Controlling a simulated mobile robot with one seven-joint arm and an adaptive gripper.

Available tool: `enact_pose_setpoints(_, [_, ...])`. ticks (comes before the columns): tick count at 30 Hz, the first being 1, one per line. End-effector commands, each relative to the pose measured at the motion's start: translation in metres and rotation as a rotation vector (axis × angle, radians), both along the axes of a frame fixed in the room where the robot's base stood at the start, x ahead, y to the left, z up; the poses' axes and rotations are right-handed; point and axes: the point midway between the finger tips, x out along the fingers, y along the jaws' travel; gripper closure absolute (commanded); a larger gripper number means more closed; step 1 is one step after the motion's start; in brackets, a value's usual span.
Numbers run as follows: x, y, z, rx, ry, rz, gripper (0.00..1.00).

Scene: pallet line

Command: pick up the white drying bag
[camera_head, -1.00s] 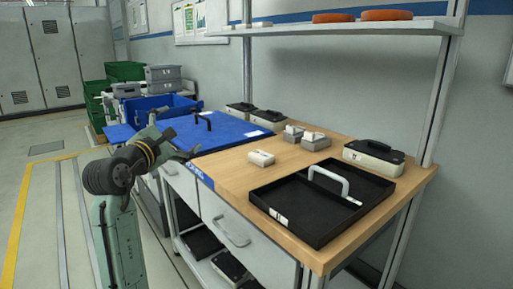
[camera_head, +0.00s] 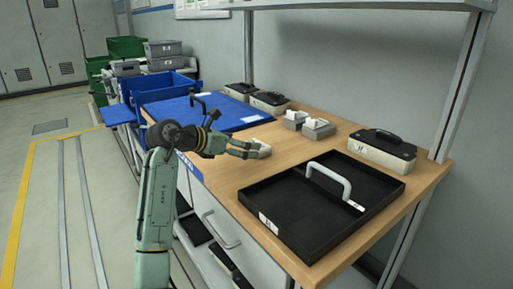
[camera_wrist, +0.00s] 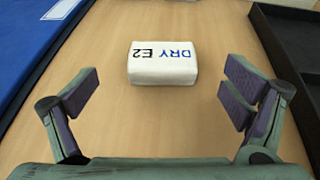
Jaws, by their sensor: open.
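The white drying bag (camera_wrist: 162,63) lies on the wooden bench top, marked "DRY E2" in the wrist view. In the head view the bag (camera_head: 264,150) is partly hidden behind my gripper (camera_head: 254,149). In the wrist view my gripper (camera_wrist: 160,100) is open, with one finger on each side of the picture. The bag sits ahead of the fingertips, roughly centred between them, with bare wood on both sides. Nothing is between the fingers.
A black tray (camera_head: 268,187) with a white handle stands to the right of the bag. A blue mat (camera_head: 228,117) lies to its left. Two small grey boxes (camera_head: 318,130) and a black-lidded case (camera_head: 382,147) stand further back on the bench (camera_head: 226,177).

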Motion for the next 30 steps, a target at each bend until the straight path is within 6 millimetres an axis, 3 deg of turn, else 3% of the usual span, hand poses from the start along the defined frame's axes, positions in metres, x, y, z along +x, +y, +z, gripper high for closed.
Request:
enact_pose_setpoints(9, [0.024,-0.032,-0.016,0.000,0.001,-0.001,0.06])
enact_pose_setpoints(18, [0.027,-0.036,-0.019,0.001,-0.001,0.000,0.06])
enact_pose_setpoints(30, [0.027,-0.036,-0.019,0.001,-0.001,0.000,0.32])
